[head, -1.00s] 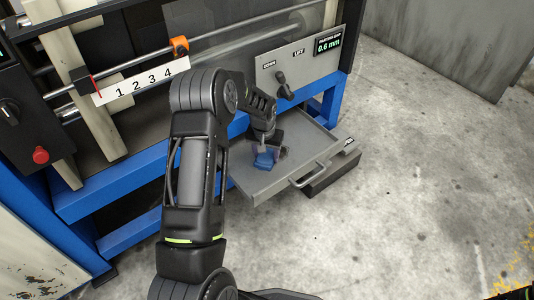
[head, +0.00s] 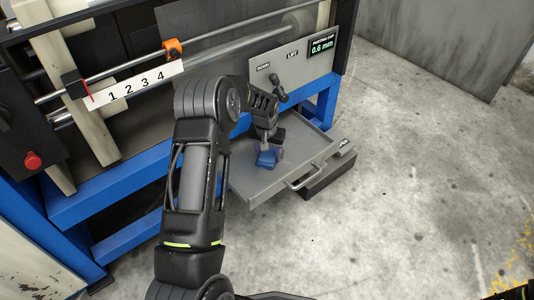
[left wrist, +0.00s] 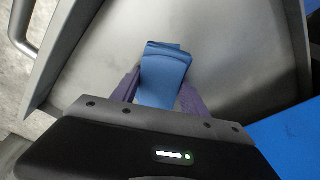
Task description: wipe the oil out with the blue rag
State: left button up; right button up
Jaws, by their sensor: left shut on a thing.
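The blue rag (head: 267,158) is a small folded bundle over the open grey drawer tray (head: 262,187), which sticks out under the press. My left gripper (head: 266,147) is shut on the rag, reaching down into the tray. In the left wrist view the rag (left wrist: 162,76) is pinched between the two fingers (left wrist: 160,95), with the tray floor (left wrist: 225,60) beneath it. I cannot tell whether the rag touches the floor. No distinct oil patch shows on the visible floor; my gripper and the rag hide part of it. My right gripper is not in view.
The tray's front handle (head: 305,176) faces the open concrete floor. The panel with the black lever (head: 279,88) and parting gap readout (head: 321,46) stands above the tray. The blue press frame (head: 122,180) runs along the left.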

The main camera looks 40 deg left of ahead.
aim_at(286, 147)
pick_arm(q)
jog(key=shift+w+d+f, duration=0.1)
jog(key=shift+w+d+b, duration=0.25)
jog(key=shift+w+b, duration=0.05)
jog(key=shift+w, duration=0.85)
jog(key=shift+w, duration=0.1)
jog(key=shift+w+d+b, duration=0.3)
jog(key=shift+w+b, duration=0.15)
jog(key=shift+w, duration=0.4)
jog(key=shift+w+d, duration=0.1)
jog(key=shift+w, duration=0.2)
jog(key=shift+w, duration=0.1)
jog(key=shift+w+d+b, duration=0.25)
jog(key=shift+w, duration=0.35)
jog(key=shift+w+d+b, duration=0.2)
jog(key=shift+w, duration=0.4)
